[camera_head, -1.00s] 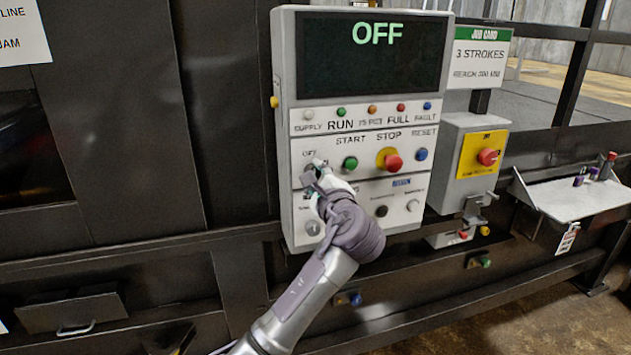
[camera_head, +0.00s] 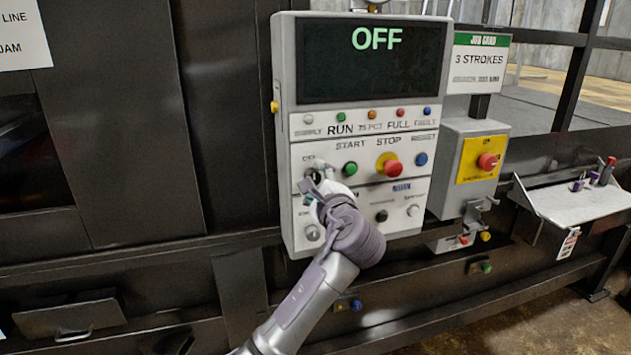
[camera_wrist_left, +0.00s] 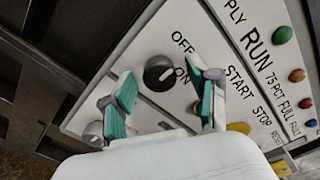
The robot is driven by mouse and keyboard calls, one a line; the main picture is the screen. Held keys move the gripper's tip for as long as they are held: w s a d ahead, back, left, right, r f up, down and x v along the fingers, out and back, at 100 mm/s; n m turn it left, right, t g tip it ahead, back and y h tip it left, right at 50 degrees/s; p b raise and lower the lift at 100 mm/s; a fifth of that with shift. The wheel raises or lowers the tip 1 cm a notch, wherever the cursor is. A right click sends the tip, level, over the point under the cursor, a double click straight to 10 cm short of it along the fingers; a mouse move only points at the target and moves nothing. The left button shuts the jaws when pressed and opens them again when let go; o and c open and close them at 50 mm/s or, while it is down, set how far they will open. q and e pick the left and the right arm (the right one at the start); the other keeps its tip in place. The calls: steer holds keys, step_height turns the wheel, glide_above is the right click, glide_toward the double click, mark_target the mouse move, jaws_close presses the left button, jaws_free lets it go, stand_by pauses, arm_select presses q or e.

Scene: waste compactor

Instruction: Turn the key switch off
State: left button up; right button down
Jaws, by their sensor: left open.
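The key switch (camera_wrist_left: 159,73) is a round black knob with a pale bar across it, between the OFF and ON labels in the left wrist view. My left gripper (camera_wrist_left: 166,98) is open there, one green-padded finger on each side of the switch in the picture. I see no contact with the switch. In the head view my left gripper (camera_head: 312,184) is at the left side of the control panel (camera_head: 284,150) and mostly hides the switch. The display (camera_head: 370,65) on the panel reads OFF. My right gripper is not in view.
Near the gripper are the green START button (camera_head: 350,168), the red STOP button (camera_head: 393,168) on yellow, and the blue RESET button (camera_head: 421,159). Grey knobs sit lower on the panel. A box with another red button (camera_head: 487,161) and a shelf (camera_head: 575,200) stand to the right.

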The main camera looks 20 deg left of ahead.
arm_select(q)
steer(key=v, duration=1.2)
steer(key=shift+f, duration=0.1)
